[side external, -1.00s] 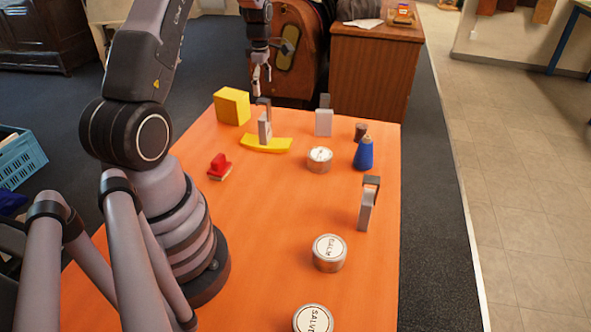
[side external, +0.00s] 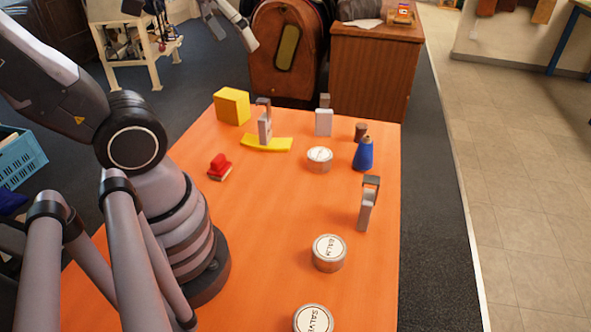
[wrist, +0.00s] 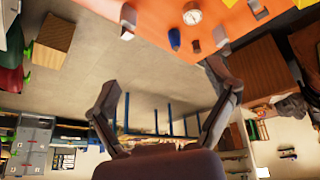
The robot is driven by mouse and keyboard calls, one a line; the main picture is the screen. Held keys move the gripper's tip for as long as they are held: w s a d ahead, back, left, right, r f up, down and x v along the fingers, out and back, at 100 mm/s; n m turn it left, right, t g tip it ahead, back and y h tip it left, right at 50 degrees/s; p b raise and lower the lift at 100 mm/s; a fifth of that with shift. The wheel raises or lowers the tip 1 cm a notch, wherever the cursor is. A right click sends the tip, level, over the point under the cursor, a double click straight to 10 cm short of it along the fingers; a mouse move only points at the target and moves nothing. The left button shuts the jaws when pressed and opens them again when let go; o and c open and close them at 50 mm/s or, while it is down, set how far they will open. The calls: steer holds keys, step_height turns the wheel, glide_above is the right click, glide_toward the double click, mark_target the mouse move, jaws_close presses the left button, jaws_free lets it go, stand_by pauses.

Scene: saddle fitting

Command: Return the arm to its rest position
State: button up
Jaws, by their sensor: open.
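My gripper (side external: 234,40) is at the top edge of the side external view, raised well above and beyond the far edge of the orange table (side external: 270,220). Its two fingers are spread, and nothing is between them. In the wrist view, my gripper (wrist: 163,80) also shows wide open and empty, with the room's floor behind it. The table (wrist: 140,20) appears at the top of that view. A grey clamp-like piece (side external: 265,128) stands upright at the curved yellow saddle (side external: 280,145); whether it is fastened cannot be told.
On the table are a yellow block (side external: 232,106), red piece (side external: 219,167), blue bottle (side external: 363,155), brown cup (side external: 361,132), grey clamps (side external: 324,122) (side external: 367,208) and several round tins (side external: 329,253). A wooden cabinet (side external: 372,75) stands behind. The table's middle is clear.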

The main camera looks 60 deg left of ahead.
steer(key=shift+s+d+f+m, duration=0.15)
steer(key=shift+s+d+m, duration=0.1)
steer(key=shift+s+m, duration=0.35)
steer(key=shift+s+d+f+m, duration=0.1)
steer(key=shift+s+d+m, duration=0.15)
steer(key=shift+s+m, duration=0.35)
steer(key=shift+o, duration=1.4)
steer(key=shift+w+d, duration=0.15)
steer(key=w+d+m+g+h, duration=0.2)
steer(key=w+d+m+g, duration=0.15)
steer(key=d+m, duration=0.9)
steer(key=s+d+f+m+g+y, duration=0.25)
steer(key=d+f+m, duration=0.25)
steer(key=d+m, duration=0.8)
step_height(320, 180, down, 9)
steer(key=a+m, duration=0.1)
steer(key=shift+f+t+h, duration=0.2)
steer(key=shift+t+h, duration=0.15)
steer(key=shift+t, duration=0.05)
steer(key=shift+s, duration=0.1)
